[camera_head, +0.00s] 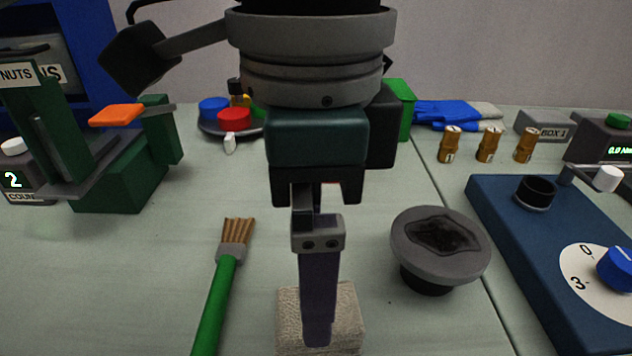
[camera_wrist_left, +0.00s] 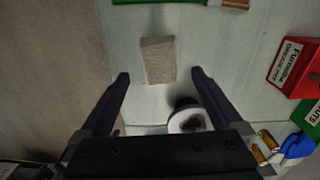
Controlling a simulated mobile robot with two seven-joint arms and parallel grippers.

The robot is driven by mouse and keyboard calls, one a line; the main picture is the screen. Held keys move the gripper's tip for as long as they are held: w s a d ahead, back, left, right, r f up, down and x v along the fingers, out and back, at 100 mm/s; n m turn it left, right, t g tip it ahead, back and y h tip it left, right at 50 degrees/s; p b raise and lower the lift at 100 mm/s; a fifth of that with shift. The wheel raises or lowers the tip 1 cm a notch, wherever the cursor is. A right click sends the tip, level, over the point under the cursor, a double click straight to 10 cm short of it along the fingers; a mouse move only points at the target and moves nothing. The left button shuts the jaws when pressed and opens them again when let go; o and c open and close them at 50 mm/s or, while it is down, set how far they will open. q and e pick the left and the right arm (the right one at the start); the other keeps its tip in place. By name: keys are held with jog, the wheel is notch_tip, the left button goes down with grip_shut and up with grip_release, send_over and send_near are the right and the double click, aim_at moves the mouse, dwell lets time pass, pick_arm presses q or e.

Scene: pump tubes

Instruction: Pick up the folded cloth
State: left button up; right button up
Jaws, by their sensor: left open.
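The folded cloth (camera_head: 347,310) is a small beige-grey textured rectangle lying on the pale worktop at the bottom middle of the head view. In the left wrist view the cloth (camera_wrist_left: 158,58) appears between and slightly beyond the fingertips. My left gripper (camera_head: 317,338) points down over the cloth, and its dark finger hides the cloth's middle. In the left wrist view the left gripper (camera_wrist_left: 160,76) is open, with its fingers spread to either side of the cloth and nothing held. I cannot tell how high the fingertips are above the worktop. My right gripper is not in view.
A green-handled brush (camera_head: 218,288) lies left of the cloth. A round grey-topped knob-like piece (camera_head: 440,245) stands to the right. A blue control box (camera_head: 530,255) is farther right. Brass cylinders (camera_head: 489,145) and blue gloves (camera_head: 447,112) are behind. A green stand (camera_head: 120,175) is at left.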

pick_arm(q)
notch_tip(320, 180, down, 7)
jog(key=shift+d+b, duration=0.15)
jog(key=shift+b, duration=0.5)
jog(key=shift+c, duration=0.4)
jog(key=c, duration=1.2)
